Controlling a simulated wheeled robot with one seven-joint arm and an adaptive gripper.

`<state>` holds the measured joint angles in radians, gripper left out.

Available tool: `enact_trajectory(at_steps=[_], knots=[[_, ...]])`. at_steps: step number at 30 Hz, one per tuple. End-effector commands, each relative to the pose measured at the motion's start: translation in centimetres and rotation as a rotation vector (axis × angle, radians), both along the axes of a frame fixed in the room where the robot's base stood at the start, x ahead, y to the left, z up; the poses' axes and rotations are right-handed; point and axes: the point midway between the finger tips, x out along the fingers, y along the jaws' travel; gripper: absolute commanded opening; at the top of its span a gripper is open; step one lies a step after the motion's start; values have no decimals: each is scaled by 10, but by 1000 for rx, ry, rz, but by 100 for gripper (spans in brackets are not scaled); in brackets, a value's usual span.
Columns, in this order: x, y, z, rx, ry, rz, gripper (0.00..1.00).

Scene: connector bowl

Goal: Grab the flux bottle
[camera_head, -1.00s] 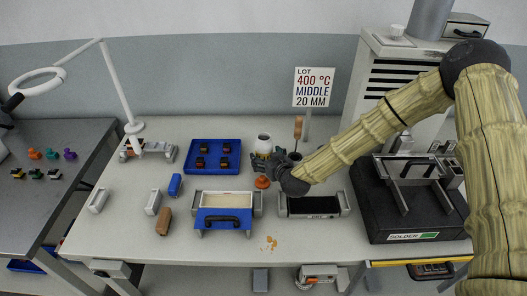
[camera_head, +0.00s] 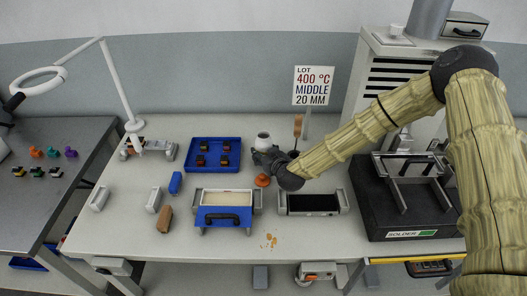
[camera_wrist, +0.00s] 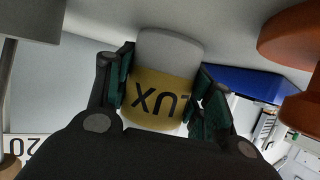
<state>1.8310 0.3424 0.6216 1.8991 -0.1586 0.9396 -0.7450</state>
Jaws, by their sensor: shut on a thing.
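The flux bottle (camera_wrist: 165,85) is white with a yellow label, and part of the black lettering "UX" shows upside down in the wrist view. My gripper (camera_wrist: 163,92) has its green-padded fingers on either side of the bottle and is shut on it. In the head view the bottle's white top (camera_head: 264,138) shows at the back middle of the table, with my gripper (camera_head: 265,155) in front of it and hiding its lower part. I cannot tell whether its base touches the table.
An orange cone-shaped object (camera_head: 262,180) stands just in front of my gripper. A wooden-handled brush (camera_head: 297,128) stands close to the right. A blue tray (camera_head: 193,168) with dark parts lies to the left. A black holder (camera_head: 313,212) and a blue-fronted holder (camera_head: 223,222) are in front.

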Motion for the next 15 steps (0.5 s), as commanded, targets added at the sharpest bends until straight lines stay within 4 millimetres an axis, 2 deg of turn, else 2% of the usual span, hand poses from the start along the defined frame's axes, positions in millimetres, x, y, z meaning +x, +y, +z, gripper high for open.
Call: enact_trajectory(at_steps=[15], knots=[[1, 0, 10, 0, -1, 0, 20]])
